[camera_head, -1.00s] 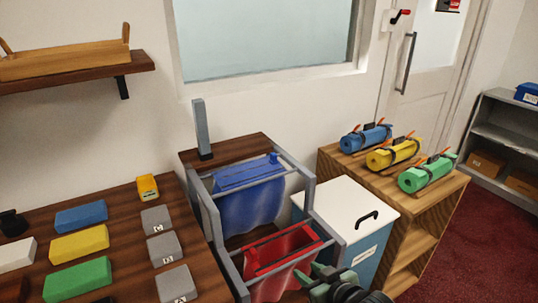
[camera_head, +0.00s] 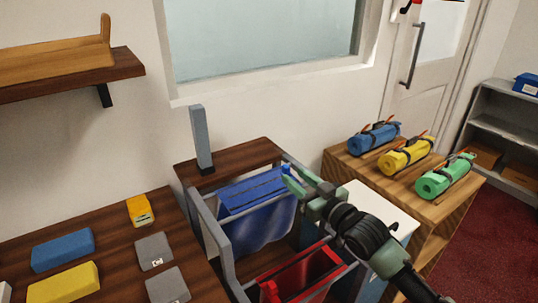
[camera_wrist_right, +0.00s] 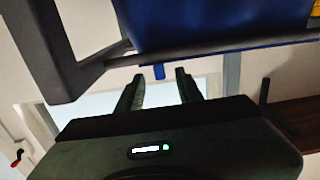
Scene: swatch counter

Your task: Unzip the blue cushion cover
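The blue cushion cover (camera_head: 258,222) hangs in the grey rail frame, its top edge along the upper bars. A small blue tab (camera_head: 286,169) stands at the right end of that top edge. My right gripper (camera_head: 293,181) is right beside the tab, reaching in from the lower right. In the right wrist view, its two fingers (camera_wrist_right: 160,88) are apart. The blue tab (camera_wrist_right: 159,72) shows just beyond and between the fingertips, with the blue cover (camera_wrist_right: 210,25) above. Whether a finger touches the tab cannot be told. My left gripper is out of view.
A red cover (camera_head: 300,275) hangs in the nearer frame, below my right arm. A white-lidded bin (camera_head: 375,207) is partly behind the arm. Rolled mats (camera_head: 408,156) lie on a wooden shelf at right. Coloured blocks (camera_head: 63,250) lie on the left table.

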